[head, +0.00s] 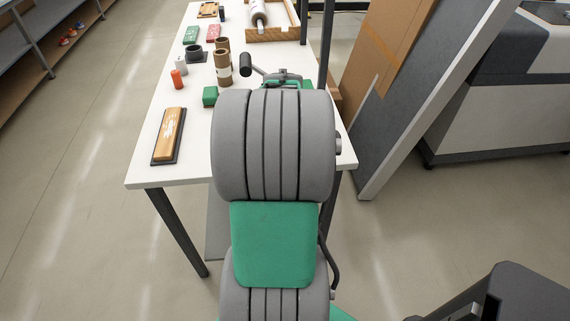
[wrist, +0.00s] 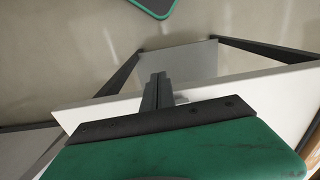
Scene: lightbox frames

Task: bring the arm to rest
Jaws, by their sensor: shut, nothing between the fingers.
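My arm, with its grey rounded links and green section, stands upright in the middle of the head view and covers the right part of the white table (head: 146,174). My gripper is hidden behind the arm there. In the wrist view my gripper (wrist: 158,90) is shut, its two dark fingers together with nothing between them. The fingers show in front of the table's white edge (wrist: 95,112), with the floor beyond. I cannot tell the distance from fingers to table edge.
A grey panel (head: 424,92) leans at the right. The floor at the left (head: 70,190) is clear.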

